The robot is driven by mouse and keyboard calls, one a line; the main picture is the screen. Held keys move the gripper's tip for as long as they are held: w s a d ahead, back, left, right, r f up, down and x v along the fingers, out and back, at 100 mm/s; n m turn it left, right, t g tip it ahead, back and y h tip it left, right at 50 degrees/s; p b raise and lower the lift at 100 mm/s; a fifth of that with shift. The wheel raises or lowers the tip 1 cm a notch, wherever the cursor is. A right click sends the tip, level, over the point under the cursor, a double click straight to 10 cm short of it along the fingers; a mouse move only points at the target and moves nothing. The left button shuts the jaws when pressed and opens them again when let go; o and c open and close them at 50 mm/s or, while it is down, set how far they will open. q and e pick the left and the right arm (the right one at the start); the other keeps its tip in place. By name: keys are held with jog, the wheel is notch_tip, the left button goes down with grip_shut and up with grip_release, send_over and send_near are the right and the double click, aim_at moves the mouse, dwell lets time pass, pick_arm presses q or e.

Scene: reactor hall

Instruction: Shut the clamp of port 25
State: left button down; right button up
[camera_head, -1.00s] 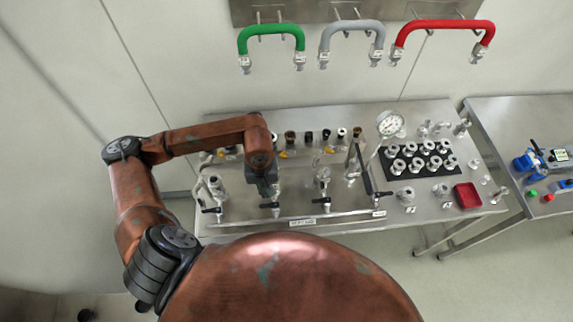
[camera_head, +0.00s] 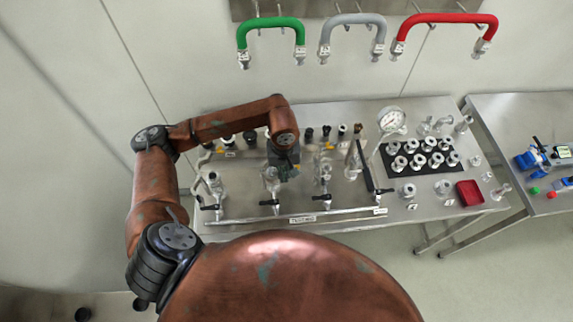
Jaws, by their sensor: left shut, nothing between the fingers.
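My left gripper (camera_head: 284,170) hangs from the arm's wrist above the metal bench (camera_head: 345,112), over the row of ports. It is shut and holds nothing. Under and beside it stand several metal port fittings with black handles: a left one (camera_head: 215,186), one partly under the gripper (camera_head: 271,182) and one to its right (camera_head: 323,183). Port numbers are too small to read, so I cannot tell which is port 25 or see its clamp's state. A label strip (camera_head: 302,218) lies along the front rail. My right gripper is not in view.
A round gauge (camera_head: 392,120) and a tall dark lever (camera_head: 366,165) stand right of the gripper. A black mat (camera_head: 394,171) with several metal fittings and a red tray (camera_head: 469,193) lie further right. Green (camera_head: 271,23), grey (camera_head: 352,20) and red (camera_head: 445,18) hoses hang behind.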

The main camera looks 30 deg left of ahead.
pick_arm(q)
jog(key=shift+w+a+f+b, duration=0.15)
jog(key=shift+w+b, duration=0.65)
jog(key=shift+w, duration=0.3)
jog(key=shift+s, duration=0.1)
notch_tip(320, 180, up, 7)
jog(key=s+p, duration=0.1)
jog(key=shift+s, duration=0.1)
